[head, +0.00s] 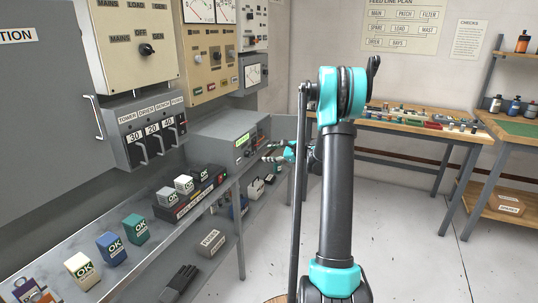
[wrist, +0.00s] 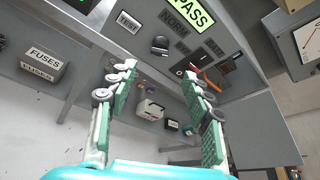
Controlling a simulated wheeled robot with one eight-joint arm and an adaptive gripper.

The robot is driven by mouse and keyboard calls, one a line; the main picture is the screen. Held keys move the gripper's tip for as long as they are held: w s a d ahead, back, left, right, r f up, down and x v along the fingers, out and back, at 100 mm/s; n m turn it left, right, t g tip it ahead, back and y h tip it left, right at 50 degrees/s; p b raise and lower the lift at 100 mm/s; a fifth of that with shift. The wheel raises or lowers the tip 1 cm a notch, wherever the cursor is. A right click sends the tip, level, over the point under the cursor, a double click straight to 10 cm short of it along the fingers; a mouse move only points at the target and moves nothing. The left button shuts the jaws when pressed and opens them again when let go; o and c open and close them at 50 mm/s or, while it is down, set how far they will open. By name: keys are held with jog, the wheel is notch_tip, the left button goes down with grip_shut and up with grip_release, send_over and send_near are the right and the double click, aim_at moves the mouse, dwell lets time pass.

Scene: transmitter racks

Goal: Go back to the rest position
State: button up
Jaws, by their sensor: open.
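My arm rises in the middle of the head view and bends over toward the grey test unit (head: 222,128) at the end of the left bench. My gripper (head: 277,150) is in front of that unit, apart from it as far as I can see. In the wrist view my gripper (wrist: 160,82) is open, with two green-padded fingers spread and nothing between them. Beyond the fingers the unit's panel shows a lit PASS display (wrist: 193,14), a black knob (wrist: 160,45) and a NORM label.
A FUSES box (wrist: 42,66) and a white case (wrist: 150,109) sit on the lower shelf. A wooden table (head: 420,124) with small parts stands at the back. The floor (head: 410,230) at right is clear.

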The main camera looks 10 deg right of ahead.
jog(key=s+a+f+n+g+h, duration=0.15)
jog(key=s+a+n, duration=0.3)
jog(key=s, duration=0.65)
jog(key=s+a+r+n+g+h, duration=0.1)
jog(key=s+a+n+g+h, duration=0.15)
jog(key=s+n, duration=0.6)
jog(key=s+d+f+n+h, duration=0.1)
jog(key=s+f+n+h, duration=0.1)
jog(key=s, duration=0.7)
jog(key=s+d+f+n+g+h, duration=0.1)
jog(key=s+f+n, duration=0.2)
jog(key=s, duration=0.6)
jog(key=s+d+f+n+g+h, duration=0.1)
jog(key=s+f+n+h, duration=0.1)
jog(key=s, duration=0.7)
jog(key=shift+s+d+f+n+h, duration=0.3)
jog(key=shift+d+f+n, duration=0.1)
jog(key=shift+n, duration=0.2)
jog(key=shift+w, duration=0.1)
